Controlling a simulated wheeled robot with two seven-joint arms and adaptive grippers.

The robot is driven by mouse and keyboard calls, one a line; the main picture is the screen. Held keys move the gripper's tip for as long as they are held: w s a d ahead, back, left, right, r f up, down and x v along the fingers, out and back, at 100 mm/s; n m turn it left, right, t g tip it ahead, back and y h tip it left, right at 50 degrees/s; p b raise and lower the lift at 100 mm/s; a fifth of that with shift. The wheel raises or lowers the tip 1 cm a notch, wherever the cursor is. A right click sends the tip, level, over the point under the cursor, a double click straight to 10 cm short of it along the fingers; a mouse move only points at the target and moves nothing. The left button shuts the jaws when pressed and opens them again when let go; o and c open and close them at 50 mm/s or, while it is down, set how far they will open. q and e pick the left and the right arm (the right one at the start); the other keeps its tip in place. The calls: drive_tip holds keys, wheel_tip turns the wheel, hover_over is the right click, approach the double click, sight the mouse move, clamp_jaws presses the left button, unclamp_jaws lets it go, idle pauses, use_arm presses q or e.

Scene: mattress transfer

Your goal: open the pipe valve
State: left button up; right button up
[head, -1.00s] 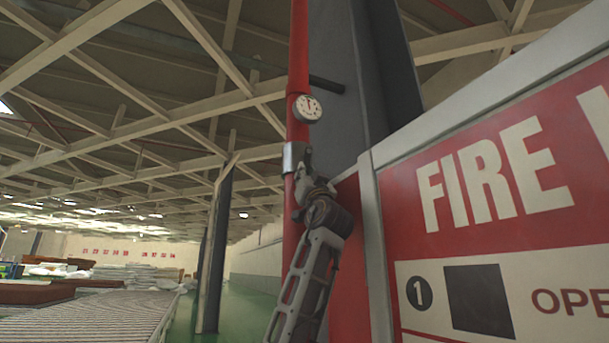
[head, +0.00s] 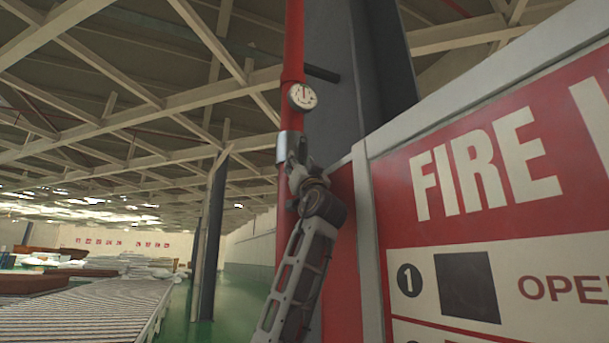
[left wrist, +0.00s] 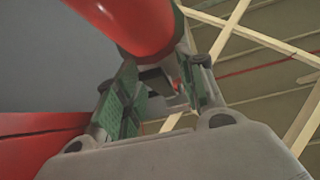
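A red vertical pipe (head: 293,45) with a round white gauge (head: 302,96) and a silver collar (head: 287,147) stands in the middle of the head view. My left gripper (head: 298,160) is raised beside the pipe, just below the collar. In the left wrist view, the red pipe (left wrist: 130,22) crosses the top, close to my gripper (left wrist: 160,100). Its green-padded fingers stand apart. A small red part (left wrist: 177,87) shows between them; I cannot tell whether it is the valve handle or whether it is touched. No valve handle is clear in the head view. My right gripper is out of view.
A large red fire sign (head: 480,180) in a grey frame (head: 369,250) stands close on the right. A dark column (head: 345,90) is behind the pipe. A roller conveyor (head: 85,310) lies at lower left. Green floor (head: 205,325) is open beyond.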

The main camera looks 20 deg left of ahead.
use_arm(q)
drive_tip(key=v, duration=1.2)
idle(0.4)
